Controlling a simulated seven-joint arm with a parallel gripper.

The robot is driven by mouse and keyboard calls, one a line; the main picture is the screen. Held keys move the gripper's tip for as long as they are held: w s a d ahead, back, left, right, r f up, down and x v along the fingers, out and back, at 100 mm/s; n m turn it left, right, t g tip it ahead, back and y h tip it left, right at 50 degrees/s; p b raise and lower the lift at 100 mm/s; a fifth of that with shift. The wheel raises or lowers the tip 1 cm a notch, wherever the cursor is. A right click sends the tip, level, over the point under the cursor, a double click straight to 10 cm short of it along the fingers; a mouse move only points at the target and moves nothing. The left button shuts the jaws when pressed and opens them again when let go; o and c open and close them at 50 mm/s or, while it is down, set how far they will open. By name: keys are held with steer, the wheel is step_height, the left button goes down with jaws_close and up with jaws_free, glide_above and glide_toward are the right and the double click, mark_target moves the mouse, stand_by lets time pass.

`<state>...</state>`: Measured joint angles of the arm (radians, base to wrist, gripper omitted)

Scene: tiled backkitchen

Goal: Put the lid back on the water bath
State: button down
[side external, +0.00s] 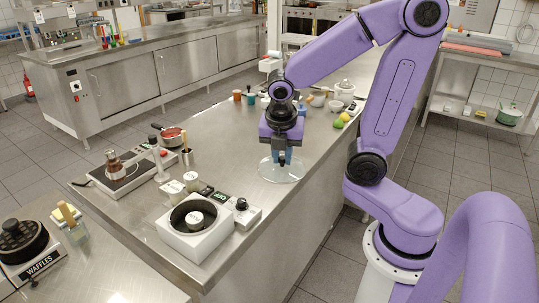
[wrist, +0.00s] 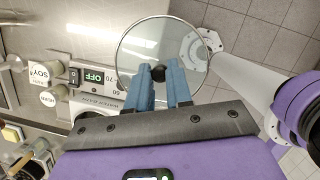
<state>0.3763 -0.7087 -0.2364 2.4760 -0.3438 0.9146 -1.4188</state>
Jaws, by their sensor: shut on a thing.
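The lid (side external: 297,174) is a round clear glass disc with a dark rim and a black knob. My gripper (side external: 283,160) has its blue fingers shut on the knob, and the lid hangs level below them near the counter's right edge. The wrist view shows the lid (wrist: 135,45) beyond the fingertips (wrist: 160,73). The water bath (side external: 180,243) is a white box with a round open top, to the front left of the lid. A jar with a pale cap (side external: 194,220) stands inside it.
Two capped jars (side external: 172,189) stand behind the bath. A hotplate (side external: 125,172) with a glass pot and a red pan (side external: 172,136) are further left. The counter between lid and bath is mostly clear.

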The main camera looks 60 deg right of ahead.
steer(key=shift+s+a+r, duration=0.1)
steer(key=shift+s+r, duration=0.1)
steer(key=shift+s, duration=0.25)
steer(key=shift+s+a+r, duration=0.1)
steer(key=shift+s+r, duration=0.1)
steer(key=shift+s, duration=0.2)
steer(key=shift+w+a+r, duration=0.1)
steer(key=shift+a, duration=0.05)
steer(key=w+a, duration=0.7)
steer(key=a, duration=0.3)
steer(key=w+a, duration=0.6)
steer(key=a, duration=0.4)
steer(key=shift+a+x, duration=0.15)
steer(key=shift+x, duration=0.85)
steer(key=shift+a+x, duration=0.2)
steer(key=shift+x, duration=0.75)
steer(key=shift+a+x, duration=0.15)
steer(key=shift+x, duration=0.85)
steer(key=shift+s+f, duration=0.15)
steer(key=shift+f, duration=0.15)
steer(key=shift+c, duration=2.4)
jaws_free()
